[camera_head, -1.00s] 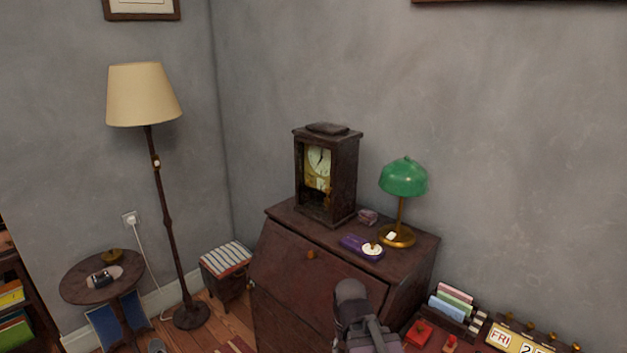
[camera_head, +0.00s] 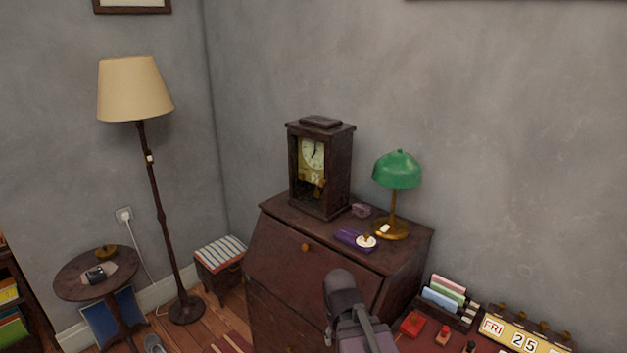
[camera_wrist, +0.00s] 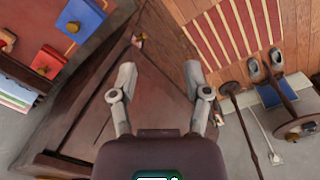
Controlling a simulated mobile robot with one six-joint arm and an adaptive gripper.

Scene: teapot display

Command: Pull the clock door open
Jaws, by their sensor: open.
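The clock (camera_head: 321,170) is a dark wooden case standing upright on top of the bureau, left of the green lamp. Its front faces left and toward me, showing a pale dial (camera_head: 313,153) and brass parts below it. Whether a glass door covers the front, I cannot tell. In the wrist view my gripper (camera_wrist: 158,76) is open and empty, its two fingers spread above the bureau's sloping front (camera_wrist: 150,100). The clock is not in the wrist view. In the head view only my dark arm shows, low in front of the bureau; the fingers are hidden.
The bureau (camera_head: 290,255) carries a green lamp (camera_head: 397,170) and a purple box (camera_head: 355,240) right of the clock. A floor lamp (camera_head: 160,200) and a striped stool (camera_head: 220,254) stand to the left. A red-topped desk with a card holder and calendar (camera_head: 522,335) is at right.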

